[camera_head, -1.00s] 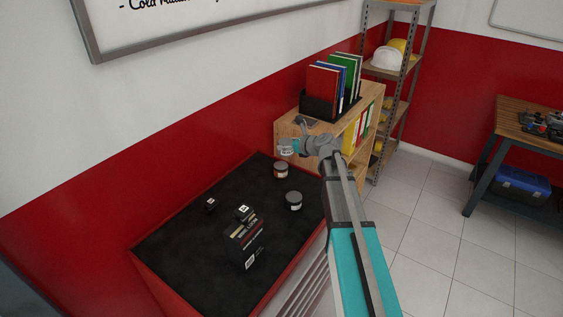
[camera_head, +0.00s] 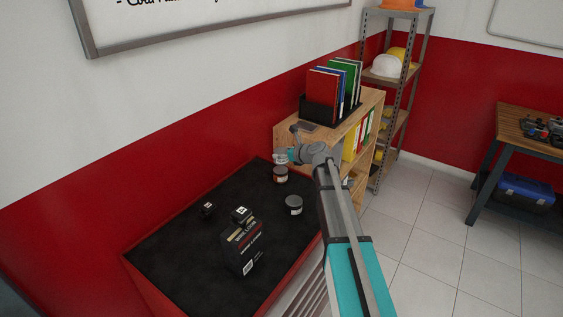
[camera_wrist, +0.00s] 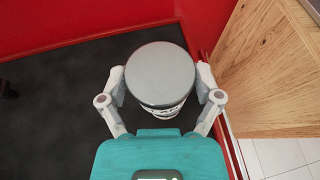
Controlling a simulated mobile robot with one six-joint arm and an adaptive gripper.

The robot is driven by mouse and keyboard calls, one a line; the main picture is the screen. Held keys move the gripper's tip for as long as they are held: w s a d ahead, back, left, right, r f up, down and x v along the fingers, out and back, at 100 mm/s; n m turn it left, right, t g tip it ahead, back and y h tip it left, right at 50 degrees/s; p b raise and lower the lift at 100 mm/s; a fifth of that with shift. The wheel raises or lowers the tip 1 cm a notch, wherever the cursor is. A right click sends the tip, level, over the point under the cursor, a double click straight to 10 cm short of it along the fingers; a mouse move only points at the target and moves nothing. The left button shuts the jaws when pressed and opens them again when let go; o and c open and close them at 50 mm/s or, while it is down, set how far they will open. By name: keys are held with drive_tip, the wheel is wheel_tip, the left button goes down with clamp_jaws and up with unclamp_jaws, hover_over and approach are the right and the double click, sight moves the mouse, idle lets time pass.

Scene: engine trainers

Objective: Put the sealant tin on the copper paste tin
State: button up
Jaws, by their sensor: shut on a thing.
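The sealant tin (camera_wrist: 160,76), with a flat grey lid and a white label with dark lettering, is between the fingers of my gripper (camera_wrist: 161,98) in the wrist view. My gripper (camera_head: 284,157) is shut on it. In the head view the held tin (camera_head: 280,159) is small and partly hidden by the gripper. Directly below it a tin with a brownish-red label, apparently the copper paste tin (camera_head: 281,176), stands on the black bench top. I cannot tell whether the two tins touch. The wrist view hides the lower tin.
A dark tin with a grey lid (camera_head: 294,205) stands nearer on the black mat (camera_head: 190,250). A black box (camera_head: 242,246) and small dark items (camera_head: 207,208) are at the left. A wooden cabinet (camera_head: 290,132) rises close behind my gripper. The mat's far left is clear.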

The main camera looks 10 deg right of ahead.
sight(282, 160)
drive_tip(key=shift+w+a+f+b, duration=0.1)
drive_tip(key=shift+w+f+b, duration=0.25)
drive_tip(key=shift+f+b, duration=1.6)
drive_tip(key=shift+f, duration=0.05)
drive_tip(key=shift+f, duration=0.15)
drive_tip(key=o, duration=1)
drive_tip(key=shift+r, duration=0.25)
drive_tip(key=p+v, duration=0.4)
drive_tip(key=v, duration=0.8)
drive_tip(key=shift+f+p, duration=0.15)
drive_tip(key=shift+p, duration=0.2)
